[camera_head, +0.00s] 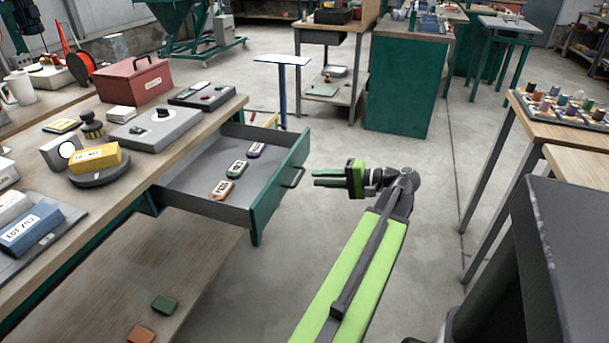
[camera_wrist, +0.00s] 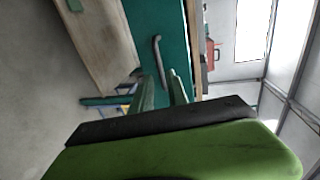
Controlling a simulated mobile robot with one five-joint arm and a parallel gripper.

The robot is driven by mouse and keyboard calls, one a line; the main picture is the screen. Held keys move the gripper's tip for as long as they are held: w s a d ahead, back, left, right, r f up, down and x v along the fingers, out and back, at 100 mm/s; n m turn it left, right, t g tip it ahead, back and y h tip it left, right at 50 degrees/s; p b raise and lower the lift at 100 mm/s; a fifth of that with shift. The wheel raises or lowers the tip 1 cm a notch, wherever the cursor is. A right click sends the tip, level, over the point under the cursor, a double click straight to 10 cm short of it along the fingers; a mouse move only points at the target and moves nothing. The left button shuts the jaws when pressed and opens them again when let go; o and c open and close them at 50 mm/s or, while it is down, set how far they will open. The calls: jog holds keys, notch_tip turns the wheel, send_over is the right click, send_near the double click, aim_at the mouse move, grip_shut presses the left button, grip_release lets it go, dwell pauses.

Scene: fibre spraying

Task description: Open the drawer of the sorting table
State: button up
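The sorting table (camera_head: 60,208) has its drawer (camera_head: 205,196) pulled out, so its grey inside shows. Three small labelled items lie in it: a reddish-brown one (camera_head: 221,190), a green one (camera_head: 237,169) and a dark purple one (camera_head: 256,150). The drawer's green front carries a dark bar handle (camera_head: 293,178). It also shows in the wrist view (camera_wrist: 160,60).
On the tabletop stand a red toolbox (camera_head: 134,82), a grey device (camera_head: 156,128) and a yellow box (camera_head: 95,160). A lower shelf holds a green block (camera_head: 165,304) and an orange one (camera_head: 141,334). A thread-spool table (camera_head: 560,128) stands right. Clear floor lies around my arm.

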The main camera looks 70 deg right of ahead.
jog(key=p+v, duration=0.1)
jog(key=v, duration=0.9)
jog(key=shift+p, duration=0.35)
jog(key=shift+s+d, duration=0.1)
